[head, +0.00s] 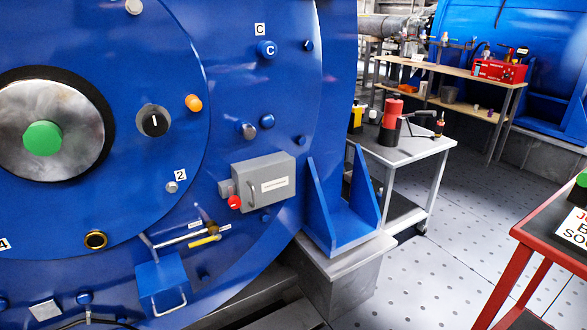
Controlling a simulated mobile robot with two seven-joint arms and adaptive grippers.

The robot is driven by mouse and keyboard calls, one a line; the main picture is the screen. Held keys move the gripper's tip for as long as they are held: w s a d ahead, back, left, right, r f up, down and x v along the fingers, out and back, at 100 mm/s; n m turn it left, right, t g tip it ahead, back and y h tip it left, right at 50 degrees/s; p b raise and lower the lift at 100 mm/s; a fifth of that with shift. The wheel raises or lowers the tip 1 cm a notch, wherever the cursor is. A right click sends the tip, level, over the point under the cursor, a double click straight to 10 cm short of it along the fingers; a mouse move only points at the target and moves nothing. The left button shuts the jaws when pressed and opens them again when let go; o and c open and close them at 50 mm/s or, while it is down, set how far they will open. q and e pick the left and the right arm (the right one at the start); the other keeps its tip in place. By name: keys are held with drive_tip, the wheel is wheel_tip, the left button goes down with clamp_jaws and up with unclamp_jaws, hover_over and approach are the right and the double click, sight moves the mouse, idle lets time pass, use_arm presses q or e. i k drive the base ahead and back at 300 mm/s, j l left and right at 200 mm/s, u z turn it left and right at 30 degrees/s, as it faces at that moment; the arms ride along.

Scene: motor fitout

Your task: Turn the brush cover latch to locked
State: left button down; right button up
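A grey box-shaped cover (280,203) with a handle and a small label sits on the blue motor end face. A red knob (234,202) sits at its lower left; it may be the cover's latch, but its marking is too small to read. A black rotary knob (154,122) on a silver disc, with an upright white line, sits higher on the left. I cannot tell for sure which of these is the brush cover latch. Neither of my grippers is in view.
A blue bracket (334,228) stands right of the cover. Below left are a blue box with a handle (163,287) and a yellow-tipped tool (205,241). A grey cart (419,146) carries a red-topped cylinder (392,112). A red-framed table (537,233) is at right. Floor between is clear.

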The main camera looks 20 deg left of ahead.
sight(234, 202)
drive_tip(key=u, duration=0.85)
drive_tip(key=k+j+z, duration=0.1)
drive_tip(key=k+j, duration=0.15)
